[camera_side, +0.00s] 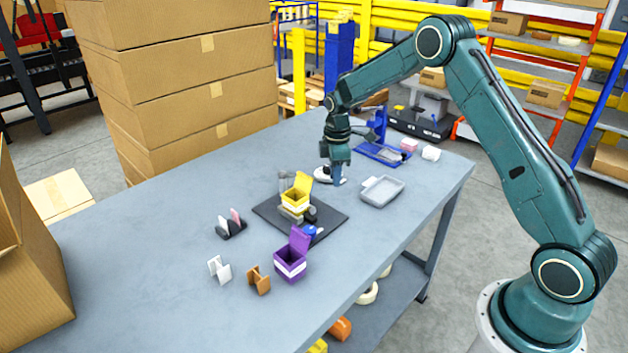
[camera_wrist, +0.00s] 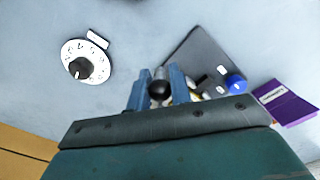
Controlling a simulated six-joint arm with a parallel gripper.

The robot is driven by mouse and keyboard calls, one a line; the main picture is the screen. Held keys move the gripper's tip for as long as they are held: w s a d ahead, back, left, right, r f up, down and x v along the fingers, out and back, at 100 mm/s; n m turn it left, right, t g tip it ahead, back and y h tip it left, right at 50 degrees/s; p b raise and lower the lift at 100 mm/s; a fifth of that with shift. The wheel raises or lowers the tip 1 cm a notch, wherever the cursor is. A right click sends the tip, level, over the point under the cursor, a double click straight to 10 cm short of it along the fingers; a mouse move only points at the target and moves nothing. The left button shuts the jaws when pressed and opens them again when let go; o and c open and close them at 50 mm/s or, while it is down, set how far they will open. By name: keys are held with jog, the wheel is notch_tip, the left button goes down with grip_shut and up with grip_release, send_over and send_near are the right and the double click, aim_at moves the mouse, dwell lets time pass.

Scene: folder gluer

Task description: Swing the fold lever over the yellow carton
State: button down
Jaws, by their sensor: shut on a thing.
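The yellow carton (camera_side: 296,200) stands with its lid up on a dark base plate (camera_side: 330,222) in the side view. My gripper (camera_side: 337,181) is just behind and to the right of it, pointing down. In the wrist view, the blue fingers of my gripper (camera_wrist: 158,90) are closed around a black ball knob (camera_wrist: 159,91), seemingly the fold lever's. The lever's arm is not clear in either view. In the wrist view the carton is mostly hidden behind my gripper. A blue knob (camera_side: 310,231) sits at the plate's front edge.
A white dial (camera_wrist: 85,62) lies beside my gripper. A purple carton (camera_side: 291,262) stands in front of the plate. A grey tray (camera_side: 382,191) is to the right, a blue stand (camera_side: 384,153) behind. Small holders (camera_side: 231,225) stand at left.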

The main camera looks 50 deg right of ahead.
jog(key=shift+s+a+m, duration=0.35)
jog(key=shift+a+m, duration=0.3)
jog(key=shift+a, duration=0.15)
jog(key=shift+s+a+m, duration=0.3)
jog(key=shift+a+m, duration=0.35)
jog(key=shift+a, duration=0.1)
jog(key=shift+s+a+m, duration=0.2)
jog(key=shift+a+m, duration=0.5)
jog(key=shift+a, duration=0.25)
jog(key=shift+s+a+m, duration=0.15)
jog(key=shift+a+m, duration=0.55)
jog(key=shift+a, duration=0.2)
jog(key=shift+w+a+m, duration=0.15)
jog(key=shift+a+m, duration=1.25)
jog(key=shift+a, duration=0.45)
jog(key=shift+w+a+m, duration=0.25)
jog(key=shift+a+m, duration=0.35)
jog(key=shift+a, duration=0.1)
jog(key=shift+w+a+m, duration=0.2)
jog(key=shift+a+m, duration=0.4)
jog(key=shift+a, duration=0.2)
jog(key=c, duration=1.3)
grip_release()
jog(key=shift+r, duration=0.15)
